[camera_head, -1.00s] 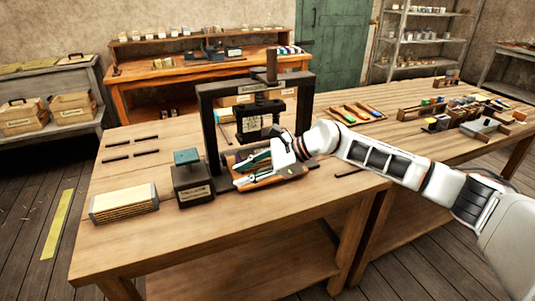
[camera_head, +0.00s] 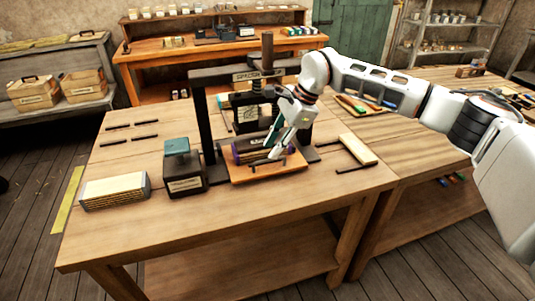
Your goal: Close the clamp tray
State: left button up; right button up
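The handwheel press (camera_head: 203,120) is a dark upright frame on the wooden table. The clamp tray, which I take to be the orange-brown board (camera_head: 262,177), sits low at the front of the press and sticks out toward me. A dark, purple-ended bundle (camera_head: 242,157) lies at its back, under the press. Small dark pegs stand on the board. My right gripper (camera_head: 272,145) points down over the tray's right part, in front of the press. Its fingers look apart, with nothing seen between them. Whether the tips touch the tray is unclear. My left gripper is not in view.
A dark block with a green top (camera_head: 184,168) stands left of the press. A pale layered stack (camera_head: 115,190) lies farther left. A pale strip with dark bars (camera_head: 357,150) lies to the right. The table's front is clear.

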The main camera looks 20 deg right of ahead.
aim_at(268, 161)
jog(key=shift+x, duration=2.15)
grip_shut()
